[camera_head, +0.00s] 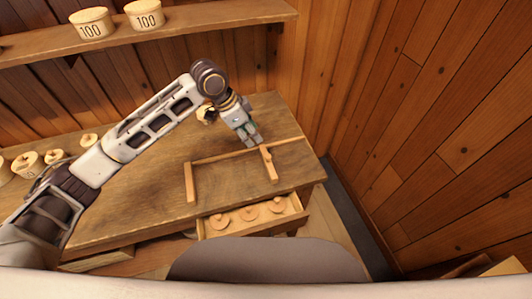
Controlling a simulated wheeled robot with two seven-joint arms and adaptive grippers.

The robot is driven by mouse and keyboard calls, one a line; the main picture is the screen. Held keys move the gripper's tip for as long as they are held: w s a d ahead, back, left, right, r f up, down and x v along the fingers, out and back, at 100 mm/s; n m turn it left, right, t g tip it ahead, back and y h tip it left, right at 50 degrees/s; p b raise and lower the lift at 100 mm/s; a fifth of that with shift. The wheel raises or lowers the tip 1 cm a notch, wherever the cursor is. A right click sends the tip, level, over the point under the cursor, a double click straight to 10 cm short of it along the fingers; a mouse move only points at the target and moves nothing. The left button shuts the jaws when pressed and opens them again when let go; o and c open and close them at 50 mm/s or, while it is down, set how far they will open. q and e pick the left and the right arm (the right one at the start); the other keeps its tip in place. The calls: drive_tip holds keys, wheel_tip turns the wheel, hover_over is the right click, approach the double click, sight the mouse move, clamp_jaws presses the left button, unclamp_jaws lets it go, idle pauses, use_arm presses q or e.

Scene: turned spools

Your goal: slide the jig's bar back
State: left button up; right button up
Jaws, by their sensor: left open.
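The wooden jig (222,156) lies on the workbench. It has a long thin rail along the back, with a fixed arm (189,182) at its left end. The jig's bar (270,168) crosses the rail toward its right part and points to the front. My left gripper (253,140) comes down from behind, with its fingers just behind and left of the bar's back end. It is open, and nothing shows held in it. I cannot tell whether a finger touches the rail or bar. My right gripper is out of view.
An open drawer (206,231) at the bench front holds turned spools (249,214). Several round wooden pieces (54,156) stand at the bench's left. A shelf (200,17) above carries two tubs marked 100 (92,23). A plank wall (430,130) closes the right. The bench (150,200) left of the jig is clear.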

sight(268, 156)
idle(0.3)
use_arm(q)
drive_tip(key=shift+p+x, duration=0.65)
drive_tip(key=shift+x, duration=6.2)
clamp_jaws()
